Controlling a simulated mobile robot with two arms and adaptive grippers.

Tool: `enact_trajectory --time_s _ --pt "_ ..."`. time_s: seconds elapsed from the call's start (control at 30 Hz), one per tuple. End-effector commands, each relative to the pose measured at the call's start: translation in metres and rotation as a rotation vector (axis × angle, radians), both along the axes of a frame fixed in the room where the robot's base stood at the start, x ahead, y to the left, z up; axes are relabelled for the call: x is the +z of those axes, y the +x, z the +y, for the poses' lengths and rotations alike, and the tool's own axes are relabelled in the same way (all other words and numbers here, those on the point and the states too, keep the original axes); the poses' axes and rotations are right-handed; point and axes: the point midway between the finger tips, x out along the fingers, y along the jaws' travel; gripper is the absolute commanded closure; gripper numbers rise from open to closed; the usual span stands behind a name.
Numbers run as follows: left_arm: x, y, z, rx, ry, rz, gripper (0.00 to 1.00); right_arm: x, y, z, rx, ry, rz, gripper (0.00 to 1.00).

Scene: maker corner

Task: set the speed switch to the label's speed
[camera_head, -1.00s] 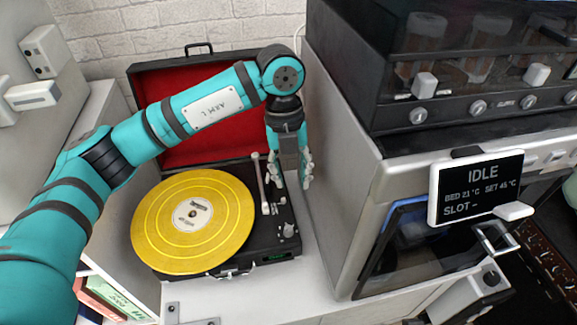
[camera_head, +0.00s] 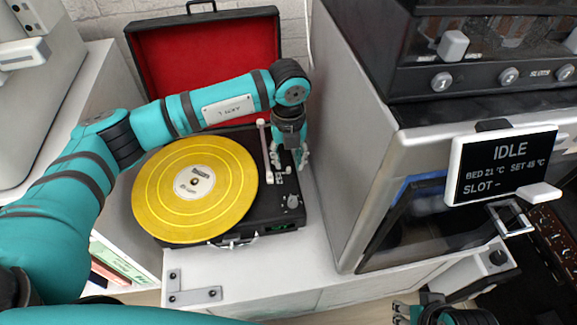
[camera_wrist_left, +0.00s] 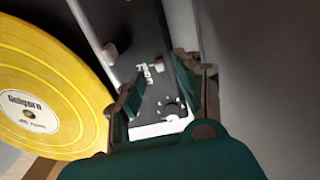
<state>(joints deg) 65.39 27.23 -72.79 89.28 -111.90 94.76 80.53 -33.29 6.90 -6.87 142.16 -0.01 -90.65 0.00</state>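The record player (camera_head: 271,222) has its red-lined lid open and carries a yellow record (camera_head: 160,201). The record's centre label (camera_wrist_left: 30,112) seems to read 45 rpm in the left wrist view. A small pale switch with white markings (camera_wrist_left: 145,71) sits on the black deck, seen between my left fingers; its setting is too small to read. A round knob (camera_wrist_left: 172,110) is closer to the deck's front corner. My left gripper (camera_head: 289,160) is open and empty, low over the deck's right side beside the tonearm (camera_head: 263,138). My right gripper (camera_head: 402,311) is partly in view at the bottom.
The grey machine (camera_head: 352,130) stands close to the right of the record player. Its screen (camera_head: 503,165) reads IDLE. A grey device (camera_head: 38,100) stands at left.

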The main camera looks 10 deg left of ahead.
Motion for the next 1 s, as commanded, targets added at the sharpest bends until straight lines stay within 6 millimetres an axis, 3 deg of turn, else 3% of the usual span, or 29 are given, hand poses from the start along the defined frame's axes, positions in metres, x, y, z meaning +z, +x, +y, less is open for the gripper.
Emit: enact_trajectory --time_s 0.2,0.57,0.83,1.0 --pt "-0.025 0.0 0.0 0.001 0.0 0.0 0.65 -0.005 0.0 0.0 0.0 0.0 -0.001 0.66" --pt "-0.029 0.0 0.0 0.0 -0.001 0.0 0.65 -0.005 0.0 0.0 0.0 0.0 -0.001 0.66" --pt "-0.029 0.0 0.0 0.0 -0.001 0.0 1.0 -0.005 0.0 0.0 0.0 0.0 -0.001 0.66" --pt "-0.028 0.0 0.0 0.0 -0.001 0.0 1.0 -0.005 0.0 0.0 0.0 0.0 -0.001 0.66"
